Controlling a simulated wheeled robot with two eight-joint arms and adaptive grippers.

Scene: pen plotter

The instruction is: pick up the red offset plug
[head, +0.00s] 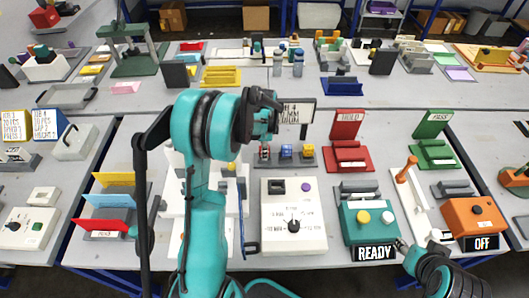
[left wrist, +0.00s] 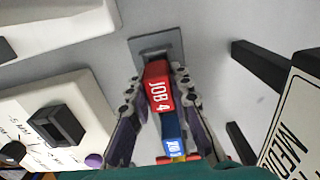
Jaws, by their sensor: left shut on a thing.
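The red offset plug (left wrist: 158,90), a small red block lettered JOB 4, sits between the two fingers of my left gripper (left wrist: 158,80) in the left wrist view. The fingers close on it from both sides. In the head view my left gripper (head: 264,138) is at the left end of the grey plug rack (head: 285,162), and a little of the red plug (head: 264,153) shows below it. I cannot tell whether the plug is clear of the rack. My right gripper (head: 404,246) is at lower right by the READY box; its fingers are too small to judge.
A blue plug (head: 286,151) and a yellow plug (head: 307,150) stand to the right in the rack. A framed sign (head: 297,112) stands just behind. A white dial box (head: 293,215) is in front. Red holders (head: 348,155) stand further right.

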